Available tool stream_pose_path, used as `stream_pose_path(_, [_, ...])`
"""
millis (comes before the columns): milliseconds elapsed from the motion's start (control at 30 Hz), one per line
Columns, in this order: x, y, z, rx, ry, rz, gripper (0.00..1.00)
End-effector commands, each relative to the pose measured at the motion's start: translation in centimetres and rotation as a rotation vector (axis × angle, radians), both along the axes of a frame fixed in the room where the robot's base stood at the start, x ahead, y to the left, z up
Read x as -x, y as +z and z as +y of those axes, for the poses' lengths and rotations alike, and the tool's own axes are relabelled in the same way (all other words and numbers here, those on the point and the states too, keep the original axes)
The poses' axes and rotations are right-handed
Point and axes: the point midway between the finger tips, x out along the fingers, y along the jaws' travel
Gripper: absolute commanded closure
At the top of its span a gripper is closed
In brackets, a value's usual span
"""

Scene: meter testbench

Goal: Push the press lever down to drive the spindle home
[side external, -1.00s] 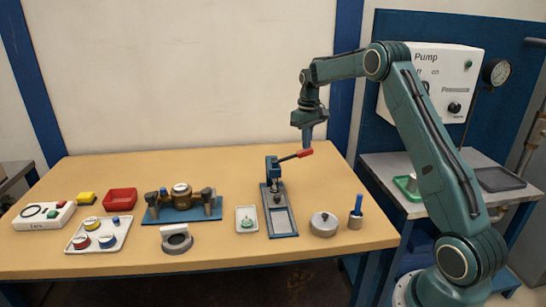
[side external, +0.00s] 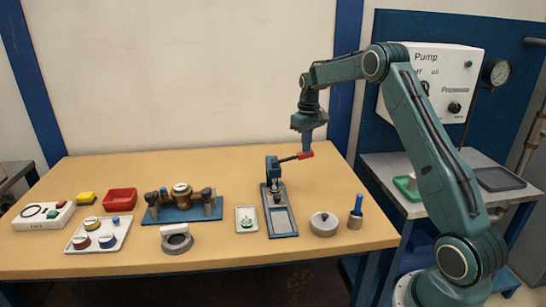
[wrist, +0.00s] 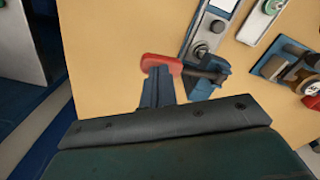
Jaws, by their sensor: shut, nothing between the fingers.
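The press (side external: 272,168) is a blue post on a base plate with a grey bed (side external: 280,215), on the right half of the bench. Its lever (side external: 290,158) is a dark rod with a red handle (side external: 305,155), sticking out to the right and slightly raised toward the handle. My gripper (side external: 307,148) is shut and points down, with its tips at the red handle from above. In the wrist view the blue fingers (wrist: 158,88) overlap the red handle (wrist: 160,64); contact is likely but hard to confirm. The spindle is too small to make out.
A small white tray (side external: 239,228) stands left of the press. A blue fixture (side external: 213,210) lies further left. The bench behind the press is clear.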

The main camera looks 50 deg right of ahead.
Motion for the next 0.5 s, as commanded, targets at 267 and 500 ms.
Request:
stream_pose_path(267, [-0.01,-0.03,0.01,0.0,0.0,0.0,1.0])
stream_pose_path(500, [-0.01,-0.4,0.01,0.0,0.0,0.0,1.0])
